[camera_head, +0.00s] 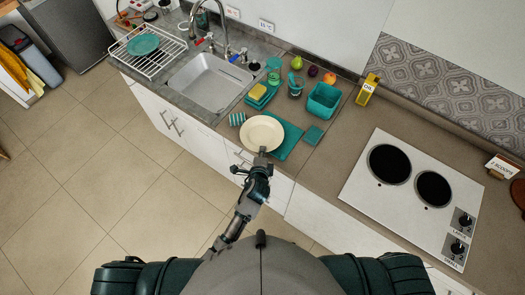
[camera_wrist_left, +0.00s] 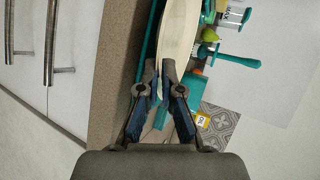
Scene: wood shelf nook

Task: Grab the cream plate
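The cream plate (camera_head: 262,133) lies over a teal board (camera_head: 288,143) near the counter's front edge in the head view. My left gripper (camera_head: 263,152) reaches its near rim from the front. In the left wrist view the plate (camera_wrist_left: 179,38) shows nearly edge-on. The fingertips of my left gripper (camera_wrist_left: 160,67) are close together on either side of its rim, and the gripper looks shut on it. I cannot tell whether the plate is lifted off the board. The right gripper is not in view.
The sink (camera_head: 211,83) is to the left, the hob (camera_head: 412,195) to the right. Cabinet handles (camera_wrist_left: 50,42) are beside the gripper.

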